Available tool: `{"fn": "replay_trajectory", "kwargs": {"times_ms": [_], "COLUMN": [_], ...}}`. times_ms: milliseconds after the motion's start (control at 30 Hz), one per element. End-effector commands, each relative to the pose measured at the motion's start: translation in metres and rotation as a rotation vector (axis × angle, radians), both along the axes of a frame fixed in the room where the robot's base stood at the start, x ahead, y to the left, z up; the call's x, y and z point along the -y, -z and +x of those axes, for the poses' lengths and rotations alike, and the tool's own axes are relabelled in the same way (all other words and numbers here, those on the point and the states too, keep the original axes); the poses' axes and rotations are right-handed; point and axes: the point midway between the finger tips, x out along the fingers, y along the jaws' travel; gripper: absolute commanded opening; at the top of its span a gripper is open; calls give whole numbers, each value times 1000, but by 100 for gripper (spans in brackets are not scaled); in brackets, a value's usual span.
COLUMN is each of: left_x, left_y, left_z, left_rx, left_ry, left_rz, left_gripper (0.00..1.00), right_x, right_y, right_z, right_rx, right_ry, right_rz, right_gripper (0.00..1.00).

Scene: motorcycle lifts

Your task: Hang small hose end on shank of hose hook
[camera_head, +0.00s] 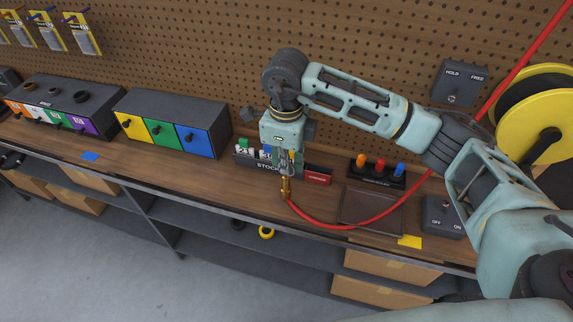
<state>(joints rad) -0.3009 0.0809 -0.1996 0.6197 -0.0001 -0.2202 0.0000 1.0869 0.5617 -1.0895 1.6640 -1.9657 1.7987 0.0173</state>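My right gripper (286,176) points down over the workbench front edge, in the middle of the picture. It appears shut on the small brass hose end (286,190), which hangs below the fingers. The red hose (345,227) sags from this end to the right, passes behind my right arm and reaches up to the top right corner. I cannot make out a hose hook or its shank; my arm covers part of the pegboard. My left gripper is not in view.
The workbench (190,175) carries a drawer unit (175,105), a block with coloured knobs (376,172), a brown pad (372,212) and an on/off box (442,215). A yellow hose reel (550,75) stands right. The pegboard (210,45) rises behind. Cardboard boxes (380,290) lie below.

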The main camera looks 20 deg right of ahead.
Motion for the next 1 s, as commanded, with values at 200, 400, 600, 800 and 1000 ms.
{"fn": "replay_trajectory", "kwargs": {"times_ms": [200,400,600,800,1000], "left_x": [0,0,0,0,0], "left_y": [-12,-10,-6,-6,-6], "left_z": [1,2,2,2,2], "left_rx": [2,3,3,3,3], "left_ry": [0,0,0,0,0], "left_rz": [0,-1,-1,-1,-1], "left_gripper": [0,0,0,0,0], "right_x": [0,0,0,0,0], "right_y": [22,23,26,26,26], "right_z": [-1,0,-1,-1,-1], "right_rx": [-1,0,0,0,0], "right_ry": [0,-1,-1,-1,-1], "right_rz": [-1,0,0,0,0], "right_gripper": [0,0,6,23,23]}}
